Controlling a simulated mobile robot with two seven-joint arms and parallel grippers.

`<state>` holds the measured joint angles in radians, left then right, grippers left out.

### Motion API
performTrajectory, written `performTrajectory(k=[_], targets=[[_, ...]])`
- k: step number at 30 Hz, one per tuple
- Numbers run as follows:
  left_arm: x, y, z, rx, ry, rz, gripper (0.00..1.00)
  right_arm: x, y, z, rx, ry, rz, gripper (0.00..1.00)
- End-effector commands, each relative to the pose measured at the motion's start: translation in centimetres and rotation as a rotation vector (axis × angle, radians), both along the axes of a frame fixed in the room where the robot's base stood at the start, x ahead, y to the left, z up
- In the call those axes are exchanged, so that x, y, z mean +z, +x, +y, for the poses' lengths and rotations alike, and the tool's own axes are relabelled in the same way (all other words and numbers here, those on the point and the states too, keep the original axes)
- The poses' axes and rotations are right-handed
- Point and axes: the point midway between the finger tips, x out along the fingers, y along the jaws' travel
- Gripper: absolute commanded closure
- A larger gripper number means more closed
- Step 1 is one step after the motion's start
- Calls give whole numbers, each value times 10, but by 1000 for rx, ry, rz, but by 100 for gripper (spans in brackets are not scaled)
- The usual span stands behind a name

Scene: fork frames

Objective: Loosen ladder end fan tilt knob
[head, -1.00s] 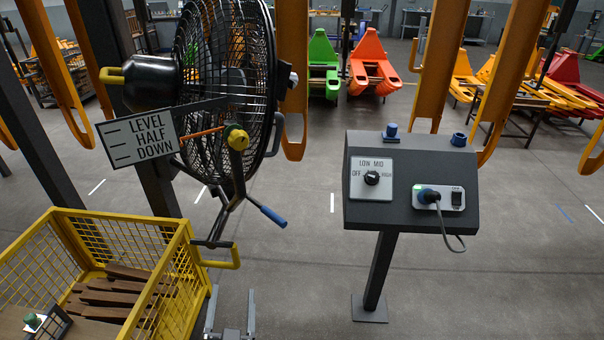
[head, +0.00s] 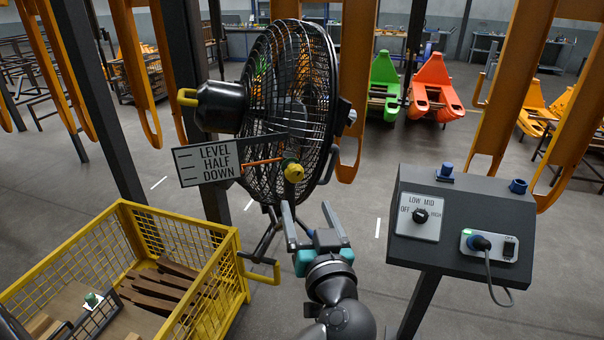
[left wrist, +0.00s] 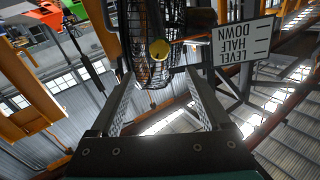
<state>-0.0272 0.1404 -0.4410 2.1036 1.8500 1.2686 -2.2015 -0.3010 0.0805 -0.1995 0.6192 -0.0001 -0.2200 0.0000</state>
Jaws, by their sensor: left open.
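The fan (head: 290,110) is a black caged fan seen from the side in the head view, with a dark motor housing at its left. The yellow tilt knob (head: 294,172) sits at the fan's side, by an orange pointer and a sign (head: 206,163) reading LEVEL, HALF, DOWN. The pointer's left end meets the sign's right edge. My left gripper (head: 308,215) is open and empty, below the knob and apart from it. In the left wrist view the knob (left wrist: 160,49) shows beyond and between the spread fingers (left wrist: 160,95). My right gripper is not in view.
A yellow mesh crate (head: 232,262) with brown wooden pieces stands at the lower left. A dark control box (head: 455,250) with a dial and plug stands close on the right. Orange uprights (head: 520,90) hang behind. Floor shows between fan and box.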

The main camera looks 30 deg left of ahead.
Motion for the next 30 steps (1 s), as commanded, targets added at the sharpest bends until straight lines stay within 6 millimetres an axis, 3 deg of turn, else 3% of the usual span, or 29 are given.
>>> performTrajectory(k=[9,15,30], targets=[[2,53,48,2,4,-4,19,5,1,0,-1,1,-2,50],[1,78,69,1,2,-2,19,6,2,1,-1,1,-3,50],[0,89,80,0,1,-2,19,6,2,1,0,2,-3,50]])
